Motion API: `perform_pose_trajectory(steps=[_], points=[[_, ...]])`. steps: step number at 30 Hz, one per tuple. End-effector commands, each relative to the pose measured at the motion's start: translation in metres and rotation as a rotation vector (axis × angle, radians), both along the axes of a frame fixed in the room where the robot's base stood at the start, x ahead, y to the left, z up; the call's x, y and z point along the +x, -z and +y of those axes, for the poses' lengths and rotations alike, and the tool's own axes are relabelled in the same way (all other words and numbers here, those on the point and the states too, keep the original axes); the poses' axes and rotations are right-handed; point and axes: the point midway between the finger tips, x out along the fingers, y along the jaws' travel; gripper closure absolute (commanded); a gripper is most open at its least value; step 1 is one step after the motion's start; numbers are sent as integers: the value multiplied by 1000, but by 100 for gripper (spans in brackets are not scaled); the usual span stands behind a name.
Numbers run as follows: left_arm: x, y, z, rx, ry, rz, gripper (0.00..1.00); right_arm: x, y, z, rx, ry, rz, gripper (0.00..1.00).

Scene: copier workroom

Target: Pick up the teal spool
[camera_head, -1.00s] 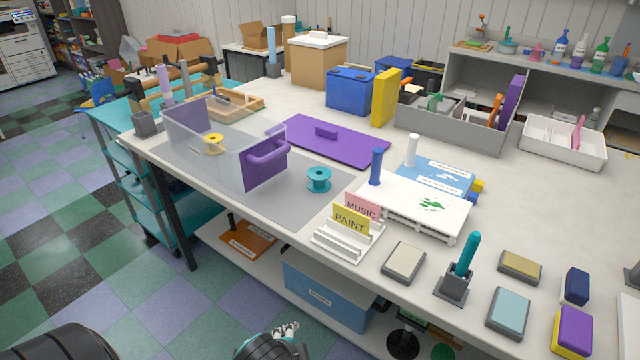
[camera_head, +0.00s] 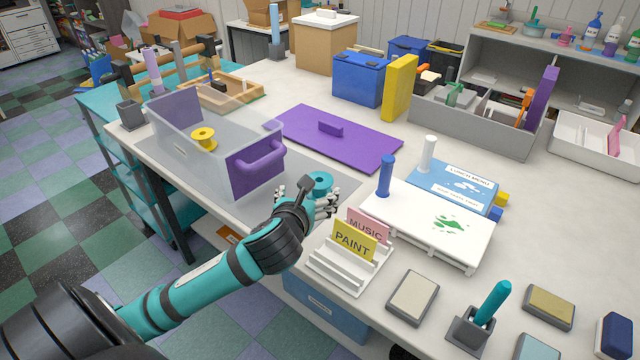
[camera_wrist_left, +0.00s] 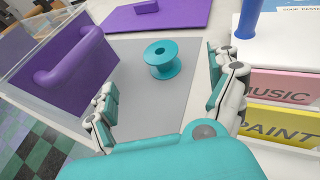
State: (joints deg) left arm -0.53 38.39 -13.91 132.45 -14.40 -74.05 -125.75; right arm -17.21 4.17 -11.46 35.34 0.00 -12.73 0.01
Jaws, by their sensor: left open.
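The teal spool (camera_head: 320,182) stands upright on the grey mat (camera_head: 255,206), right of the clear bin. In the head view my left gripper (camera_head: 311,197) is just in front of it and hides part of it. In the left wrist view the spool (camera_wrist_left: 162,59) is seen whole, ahead of and between the two spread fingers of my left gripper (camera_wrist_left: 165,95). The gripper is open and empty, not touching the spool. My right gripper is not in view.
A clear bin (camera_head: 178,150) with a purple handle and a yellow spool (camera_head: 204,138) inside stands left of the spool. A purple lid (camera_head: 365,148) lies behind. A white card holder (camera_head: 345,268) with MUSIC and PAINT cards stands close to the gripper's right.

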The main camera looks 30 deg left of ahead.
Motion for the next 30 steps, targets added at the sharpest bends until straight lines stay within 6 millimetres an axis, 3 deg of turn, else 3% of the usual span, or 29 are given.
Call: perform_pose_trajectory(steps=[2, 5, 9, 16, 23, 30], points=[[16, 8, 7, -2, -5, 1, 9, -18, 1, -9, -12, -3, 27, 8], [35, 16, 14, -4, -4, 0, 9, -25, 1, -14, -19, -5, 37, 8], [58, 26, 23, -3, -3, 1, 9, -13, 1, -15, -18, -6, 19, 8], [73, 34, 29, -3, -1, 0, 9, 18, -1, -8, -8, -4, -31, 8], [95, 51, 40, -7, -4, 2, 9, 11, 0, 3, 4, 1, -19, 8], [114, 58, 48, -4, -2, 1, 9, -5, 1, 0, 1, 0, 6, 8]])
